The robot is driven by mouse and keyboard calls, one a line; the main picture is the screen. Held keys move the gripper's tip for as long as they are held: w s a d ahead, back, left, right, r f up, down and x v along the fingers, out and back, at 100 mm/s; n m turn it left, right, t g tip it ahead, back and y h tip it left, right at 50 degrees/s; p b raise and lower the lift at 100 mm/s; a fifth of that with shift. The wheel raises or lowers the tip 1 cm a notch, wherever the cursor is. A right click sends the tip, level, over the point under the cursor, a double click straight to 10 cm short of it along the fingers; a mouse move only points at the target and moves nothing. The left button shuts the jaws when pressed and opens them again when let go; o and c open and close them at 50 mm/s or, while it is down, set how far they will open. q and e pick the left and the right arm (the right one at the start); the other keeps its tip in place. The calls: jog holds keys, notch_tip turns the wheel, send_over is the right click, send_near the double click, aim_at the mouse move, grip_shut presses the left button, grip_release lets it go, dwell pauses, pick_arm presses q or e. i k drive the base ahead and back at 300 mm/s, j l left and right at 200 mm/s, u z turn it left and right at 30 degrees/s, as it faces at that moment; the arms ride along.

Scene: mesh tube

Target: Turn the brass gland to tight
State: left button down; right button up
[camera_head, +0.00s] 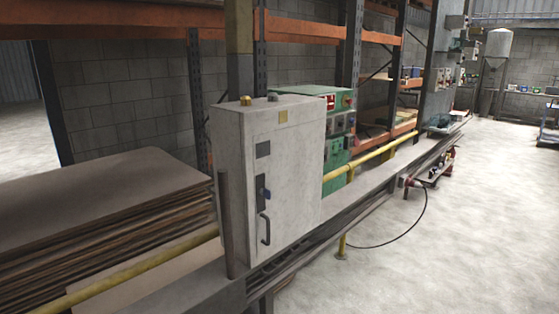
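Neither of my grippers is in view.
Stacked brown sheets (100,215) lie left of the cabinet. A yellow rail (130,275) runs in front of them. Green equipment boxes (335,150) stand behind. A black cable (420,215) hangs from the bench edge to the floor.

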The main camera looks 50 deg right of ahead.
aim_at(246, 100)
jog(key=l+u, duration=0.15)
jog(key=l, duration=0.6)
jog(key=l+u, duration=0.1)
jog(key=l, duration=0.65)
jog(key=l+u, duration=0.15)
jog(key=l, duration=0.65)
jog(key=k+l+u, duration=0.15)
jog(key=l, duration=0.6)
